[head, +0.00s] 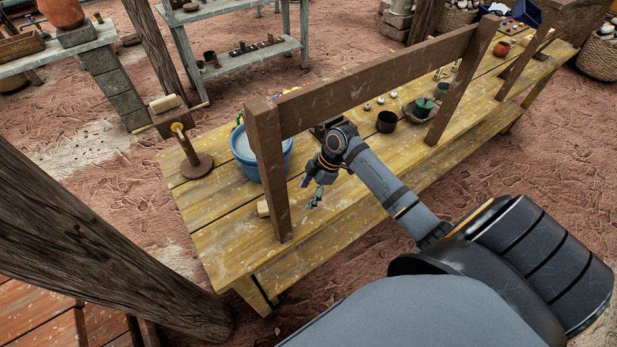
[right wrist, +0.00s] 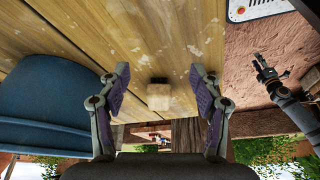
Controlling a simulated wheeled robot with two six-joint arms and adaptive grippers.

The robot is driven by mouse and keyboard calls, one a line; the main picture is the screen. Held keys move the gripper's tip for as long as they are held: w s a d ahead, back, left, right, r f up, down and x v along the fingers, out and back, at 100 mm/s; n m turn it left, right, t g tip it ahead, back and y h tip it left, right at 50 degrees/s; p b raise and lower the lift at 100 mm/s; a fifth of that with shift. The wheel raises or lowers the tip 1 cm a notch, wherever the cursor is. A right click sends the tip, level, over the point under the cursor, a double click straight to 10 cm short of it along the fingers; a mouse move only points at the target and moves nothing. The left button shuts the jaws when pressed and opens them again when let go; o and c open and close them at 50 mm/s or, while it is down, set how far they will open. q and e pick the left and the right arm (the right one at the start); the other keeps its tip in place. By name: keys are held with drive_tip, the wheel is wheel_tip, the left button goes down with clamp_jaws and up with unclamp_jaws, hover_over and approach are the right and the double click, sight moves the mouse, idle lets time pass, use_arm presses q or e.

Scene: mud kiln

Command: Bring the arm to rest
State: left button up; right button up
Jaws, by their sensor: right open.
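My right arm reaches in from the right over the yellow wooden table (head: 225,232) in the head view. Its gripper (head: 310,194) is above the table, to the right of a brown wooden post. In the right wrist view this gripper (right wrist: 159,72) is open, its two fingers apart with nothing gripped. A small pale block (right wrist: 158,97) shows between the fingers in that picture; in the head view the block (head: 263,208) lies on the table, left of the post and apart from the gripper. My left gripper (right wrist: 266,70) shows small at the right of the wrist view; its jaws are unclear.
A brown wooden frame (head: 375,75) stands on the table close to my right arm. A blue bucket (head: 246,165) sits left of its near post. A wooden stand (head: 197,167) is at the table's left end. Dark pots (head: 387,122) stand beyond the arm.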

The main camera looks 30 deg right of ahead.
idle(0.3)
drive_tip(key=s, duration=0.1)
drive_tip(key=s+a+f+m, duration=0.1)
drive_tip(key=s+a+m+h, duration=0.1)
drive_tip(key=shift+s+a+f, duration=0.25)
drive_tip(key=shift+s+f, duration=0.1)
drive_tip(key=shift+f, duration=0.05)
drive_tip(key=s+r+m+t+h, duration=0.2)
drive_tip(key=s+r+m+h, duration=0.25)
drive_tip(key=s+m, duration=0.65)
wheel_tip(320, 180, down, 27)
drive_tip(key=s+d+g, duration=0.1)
drive_tip(key=s+d, duration=0.1)
drive_tip(key=s, duration=0.1)
drive_tip(key=s+d+f+g, duration=0.1)
drive_tip(key=s+f, duration=1.4)
drive_tip(key=s, duration=0.3)
drive_tip(key=shift+d, duration=0.2)
drive_tip(key=shift+c, duration=0.2)
